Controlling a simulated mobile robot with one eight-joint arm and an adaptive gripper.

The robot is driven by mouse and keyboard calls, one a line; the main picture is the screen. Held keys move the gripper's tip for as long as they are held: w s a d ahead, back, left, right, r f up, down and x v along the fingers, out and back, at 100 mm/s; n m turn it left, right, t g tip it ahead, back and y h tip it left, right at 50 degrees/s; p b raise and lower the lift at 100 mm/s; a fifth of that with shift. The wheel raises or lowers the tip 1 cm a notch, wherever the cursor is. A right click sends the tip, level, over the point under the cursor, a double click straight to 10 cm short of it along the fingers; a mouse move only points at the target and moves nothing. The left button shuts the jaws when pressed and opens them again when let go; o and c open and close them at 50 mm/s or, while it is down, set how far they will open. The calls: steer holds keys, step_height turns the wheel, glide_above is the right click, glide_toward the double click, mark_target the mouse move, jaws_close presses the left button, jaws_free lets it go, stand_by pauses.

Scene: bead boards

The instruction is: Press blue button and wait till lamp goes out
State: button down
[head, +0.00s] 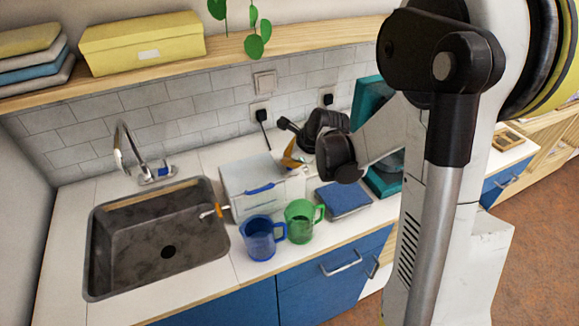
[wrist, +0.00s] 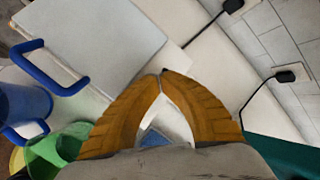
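I cannot make out a blue button or a lamp for certain in either view. A white box-shaped appliance (head: 262,174) with a blue handle (head: 259,189) stands on the counter right of the sink. It also shows in the wrist view (wrist: 95,30), with its handle (wrist: 50,72). My gripper (head: 291,153) is above the counter at the back right of the appliance. In the wrist view my gripper (wrist: 162,76) has its orange fingertips together, with nothing seen between the tips. The front of the appliance is partly hidden by mugs.
A blue mug (head: 261,239) and a green mug (head: 299,222) stand before the appliance. A blue flat thing (head: 343,198) lies to their right. The sink (head: 125,247) is at left. Black plugs with cords (head: 261,115) are on the tiled wall. A shelf (head: 220,52) runs above.

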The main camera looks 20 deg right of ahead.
steer(key=shift+f+b, duration=0.3)
steer(key=shift+f, duration=0.05)
steer(key=shift+r, duration=0.1)
stand_by(0.5)
steer(key=shift+r+p, duration=0.6)
steer(key=shift+r, duration=0.15)
steer(key=shift+r+p, duration=1.8)
steer(key=shift+r, duration=0.75)
